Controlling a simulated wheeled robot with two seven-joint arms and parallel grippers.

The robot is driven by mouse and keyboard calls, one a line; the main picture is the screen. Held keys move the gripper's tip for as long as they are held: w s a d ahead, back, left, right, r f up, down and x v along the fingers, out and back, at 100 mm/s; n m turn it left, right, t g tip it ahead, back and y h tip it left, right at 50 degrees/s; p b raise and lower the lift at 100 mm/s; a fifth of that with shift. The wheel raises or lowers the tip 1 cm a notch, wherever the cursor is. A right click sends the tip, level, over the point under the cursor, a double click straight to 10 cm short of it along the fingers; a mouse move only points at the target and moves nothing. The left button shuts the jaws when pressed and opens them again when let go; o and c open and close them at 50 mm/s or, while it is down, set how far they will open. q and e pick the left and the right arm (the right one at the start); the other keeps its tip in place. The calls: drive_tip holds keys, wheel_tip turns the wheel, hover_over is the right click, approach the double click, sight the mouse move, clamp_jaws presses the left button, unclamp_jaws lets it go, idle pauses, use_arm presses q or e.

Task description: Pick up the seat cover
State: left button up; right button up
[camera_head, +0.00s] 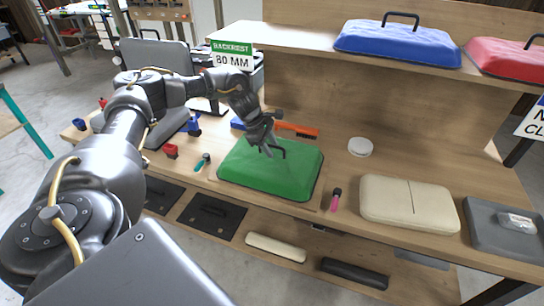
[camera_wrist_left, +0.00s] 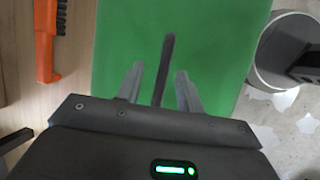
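A green padded cover (camera_head: 285,178) with a thin black handle (camera_head: 281,150) on top lies on the wooden bench; I take it as the seat cover. My left gripper (camera_head: 268,149) is over it at the handle. In the left wrist view the handle (camera_wrist_left: 165,60) runs between the two fingers of my left gripper (camera_wrist_left: 160,88), with a gap on each side. The fingers are open, and the green surface (camera_wrist_left: 215,45) fills the space behind them. My right gripper is in neither view.
An orange-handled brush (camera_head: 300,130) lies behind the cover. A pink-and-black tool (camera_head: 336,200) and a beige cushion (camera_head: 410,203) lie to its right. Blue (camera_head: 398,44) and red (camera_head: 505,60) handled covers sit on the upper shelf. A round white object (camera_head: 360,147) stands farther back.

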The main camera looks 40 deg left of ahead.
use_arm(q)
clamp_jaws()
drive_tip(key=shift+r, duration=0.1)
idle(0.5)
drive_tip(key=shift+r+b, duration=0.4)
drive_tip(key=shift+r, duration=0.2)
drive_tip(key=s+d+r+b, duration=0.1)
drive_tip(key=s+r+b, duration=0.1)
drive_tip(key=s+r, duration=0.9)
drive_tip(key=s, duration=0.3)
drive_tip(key=shift+d+r, duration=0.2)
drive_tip(key=shift+r, duration=0.15)
